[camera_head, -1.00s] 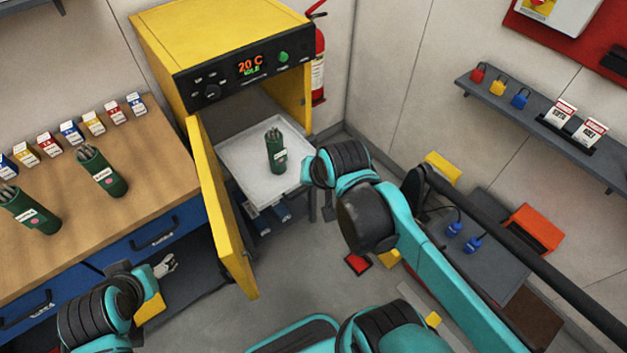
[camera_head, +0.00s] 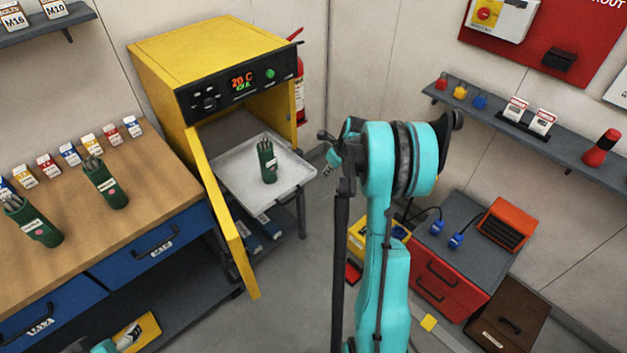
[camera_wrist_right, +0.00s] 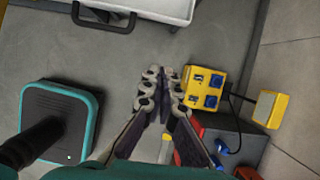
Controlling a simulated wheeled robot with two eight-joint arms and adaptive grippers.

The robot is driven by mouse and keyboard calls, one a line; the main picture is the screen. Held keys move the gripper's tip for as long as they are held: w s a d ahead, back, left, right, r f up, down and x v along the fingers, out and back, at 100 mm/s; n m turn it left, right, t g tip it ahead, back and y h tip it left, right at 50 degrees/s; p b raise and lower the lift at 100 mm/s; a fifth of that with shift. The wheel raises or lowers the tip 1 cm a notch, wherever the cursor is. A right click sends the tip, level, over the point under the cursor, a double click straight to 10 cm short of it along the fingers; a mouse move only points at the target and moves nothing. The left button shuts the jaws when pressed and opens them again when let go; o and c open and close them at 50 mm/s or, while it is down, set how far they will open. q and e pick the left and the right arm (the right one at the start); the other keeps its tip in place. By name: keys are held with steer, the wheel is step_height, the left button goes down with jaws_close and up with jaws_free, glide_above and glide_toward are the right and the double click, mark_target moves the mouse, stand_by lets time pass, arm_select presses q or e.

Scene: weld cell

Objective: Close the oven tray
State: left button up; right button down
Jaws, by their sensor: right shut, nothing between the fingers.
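The pale oven tray (camera_head: 232,182) sticks out of the open front of the yellow oven (camera_head: 190,45). A dark green canister of rods (camera_head: 267,160) stands upright on it. The yellow oven door (camera_head: 222,215) hangs open on the left. My right gripper (camera_head: 328,154) is just right of the tray, small and partly hidden by my arm. In the right wrist view its fingers (camera_wrist_right: 163,76) are together and empty. The tray's edge with a black handle (camera_wrist_right: 103,20) lies beyond them, apart from the fingertips. Only a bit of my left arm shows at the lower left; its fingers are unclear.
A wooden bench (camera_head: 150,165) with more green canisters stands left of the door. A red drawer cabinet (camera_head: 440,285) and a yellow socket box (camera_wrist_right: 203,88) are to the right. A fire extinguisher (camera_head: 299,95) stands behind the oven. Grey floor lies in front.

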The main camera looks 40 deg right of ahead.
steer(key=w+f+b, duration=0.4)
steer(key=w+f, duration=0.3)
steer(key=f, duration=0.2)
steer(key=shift+w+a, duration=0.25)
steer(key=shift+w, duration=0.1)
